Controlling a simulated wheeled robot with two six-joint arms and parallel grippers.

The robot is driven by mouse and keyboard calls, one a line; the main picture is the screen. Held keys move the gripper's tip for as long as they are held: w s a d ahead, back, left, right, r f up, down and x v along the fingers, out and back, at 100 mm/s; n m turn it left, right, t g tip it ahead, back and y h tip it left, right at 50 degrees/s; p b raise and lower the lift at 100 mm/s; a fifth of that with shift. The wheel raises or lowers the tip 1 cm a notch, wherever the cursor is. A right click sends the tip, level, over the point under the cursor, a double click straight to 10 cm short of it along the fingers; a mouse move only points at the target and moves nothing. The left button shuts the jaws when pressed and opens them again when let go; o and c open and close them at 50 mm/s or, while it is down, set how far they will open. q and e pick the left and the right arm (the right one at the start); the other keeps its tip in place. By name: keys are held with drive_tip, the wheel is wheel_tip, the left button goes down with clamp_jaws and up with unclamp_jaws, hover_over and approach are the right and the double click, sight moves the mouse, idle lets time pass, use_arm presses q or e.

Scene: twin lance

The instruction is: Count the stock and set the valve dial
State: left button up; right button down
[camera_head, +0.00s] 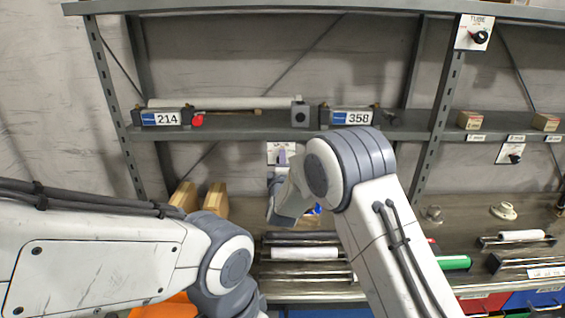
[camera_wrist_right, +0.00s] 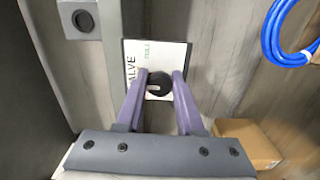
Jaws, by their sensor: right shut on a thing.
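The valve dial is a black round knob (camera_wrist_right: 154,88) with a pale mark, on a white plate lettered "VALVE" (camera_wrist_right: 133,62) in the right wrist view. My right gripper (camera_wrist_right: 160,78) has its purple fingers shut on the knob, one on each side. In the head view the plate (camera_head: 272,149) shows below the middle shelf, and the gripper hides its knob. My left arm comes in at lower left; its gripper is out of view. Stock includes a white tube (camera_head: 305,254) on a rack, a green tube (camera_head: 453,262) and another white tube (camera_head: 520,235).
A "TUBE" dial (camera_head: 479,37) and another dial (camera_head: 515,158) are at right. Cardboard boxes (camera_head: 216,199) and a blue coil (camera_wrist_right: 276,38) are nearby.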

idle(0.3)
drive_tip(key=c, duration=0.5)
unclamp_jaws()
drive_tip(key=shift+s, duration=0.15)
drive_tip(key=s+b, duration=0.4)
drive_tip(key=s, duration=0.6)
drive_tip(key=shift+s, duration=0.15)
